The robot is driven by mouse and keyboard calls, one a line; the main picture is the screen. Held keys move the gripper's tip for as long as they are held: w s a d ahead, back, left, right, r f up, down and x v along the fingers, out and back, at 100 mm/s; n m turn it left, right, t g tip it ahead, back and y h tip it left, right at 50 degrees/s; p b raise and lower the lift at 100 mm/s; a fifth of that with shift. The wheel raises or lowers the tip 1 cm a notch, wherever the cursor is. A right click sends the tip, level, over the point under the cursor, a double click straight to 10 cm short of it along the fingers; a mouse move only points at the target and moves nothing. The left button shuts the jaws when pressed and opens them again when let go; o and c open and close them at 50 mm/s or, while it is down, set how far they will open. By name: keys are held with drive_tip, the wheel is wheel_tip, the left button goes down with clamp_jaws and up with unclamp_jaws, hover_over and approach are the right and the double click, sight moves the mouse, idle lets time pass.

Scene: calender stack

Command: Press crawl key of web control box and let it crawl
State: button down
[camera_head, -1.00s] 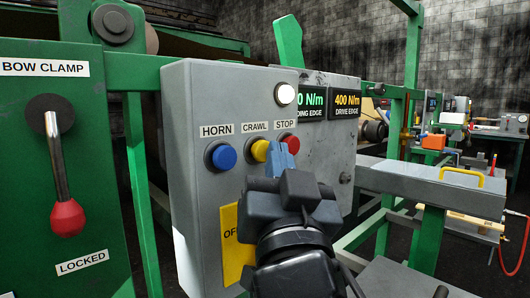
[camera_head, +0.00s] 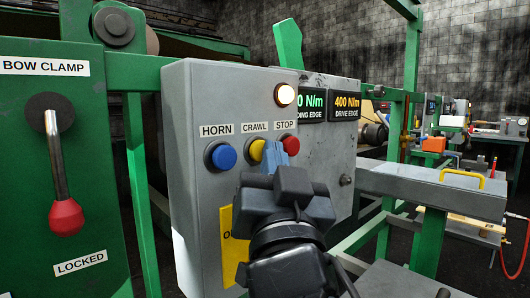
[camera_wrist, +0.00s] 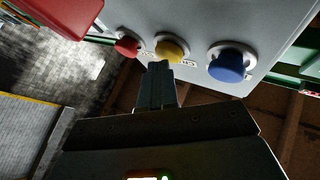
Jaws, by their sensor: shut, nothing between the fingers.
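The grey web control box (camera_head: 200,110) carries a blue HORN button (camera_head: 221,155), a yellow CRAWL button (camera_head: 257,150) and a red STOP button (camera_head: 290,144) in a row. My gripper (camera_head: 273,149) is shut and empty. Its blue fingertips are at the right side of the yellow button and cover part of it in the head view. In the wrist view the fingertips (camera_wrist: 159,66) are at the edge of the yellow button (camera_wrist: 172,49), touching or very close. The red button (camera_wrist: 127,46) and blue button (camera_wrist: 229,65) stand clear of them.
A yellow plate (camera_head: 231,245) lies below, partly behind my gripper. The bow clamp lever (camera_head: 58,170) on the green panel at left hangs down at LOCKED.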

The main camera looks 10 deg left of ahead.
drive_tip(key=shift+s+d, duration=0.6)
drive_tip(key=shift+d, duration=0.15)
drive_tip(key=shift+p, duration=0.3)
drive_tip(key=s+d, duration=0.1)
drive_tip(key=d, duration=0.1)
drive_tip(key=s+d+p, duration=0.1)
drive_tip(key=s+d, duration=0.1)
drive_tip(key=shift+f, duration=0.1)
idle(0.5)
